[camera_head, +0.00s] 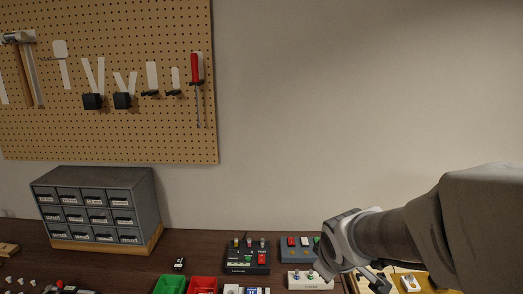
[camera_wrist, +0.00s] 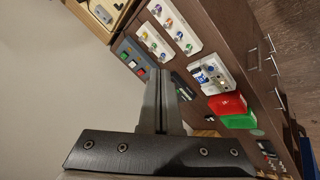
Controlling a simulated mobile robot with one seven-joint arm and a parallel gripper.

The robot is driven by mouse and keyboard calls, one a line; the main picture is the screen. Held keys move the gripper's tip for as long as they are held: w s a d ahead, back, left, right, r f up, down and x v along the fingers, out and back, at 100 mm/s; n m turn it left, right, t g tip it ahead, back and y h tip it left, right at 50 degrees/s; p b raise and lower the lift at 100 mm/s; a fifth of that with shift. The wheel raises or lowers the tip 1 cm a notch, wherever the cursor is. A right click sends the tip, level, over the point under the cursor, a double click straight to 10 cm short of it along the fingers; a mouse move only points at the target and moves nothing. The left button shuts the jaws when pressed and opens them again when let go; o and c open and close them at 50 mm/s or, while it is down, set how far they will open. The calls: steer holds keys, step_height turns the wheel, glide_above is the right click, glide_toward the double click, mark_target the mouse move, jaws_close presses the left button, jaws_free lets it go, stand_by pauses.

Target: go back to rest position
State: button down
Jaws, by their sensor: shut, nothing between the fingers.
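My gripper (camera_head: 378,278) hangs over the right part of the workbench in the head view, at the end of my arm. In the wrist view the fingers of my gripper (camera_wrist: 162,103) are together with nothing between them. The fingertips stand above the bench top, apart from the small boxes around them.
A dark wooden bench (camera_head: 200,262) carries a grey drawer cabinet (camera_head: 95,210), green (camera_head: 170,284) and red (camera_head: 203,284) bins, and several pedal-like boxes (camera_head: 247,257). A pegboard (camera_head: 110,130) with tools hangs on the wall. The air above the bench's middle is free.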

steer(key=s+r+m, duration=0.4)
steer(key=s, duration=0.4)
steer(key=s+r+m+g+y, duration=0.1)
steer(key=s+r+m, duration=0.3)
steer(key=s, duration=0.4)
steer(key=shift+s+r, duration=0.25)
steer(key=shift+r, duration=0.05)
stand_by(0.4)
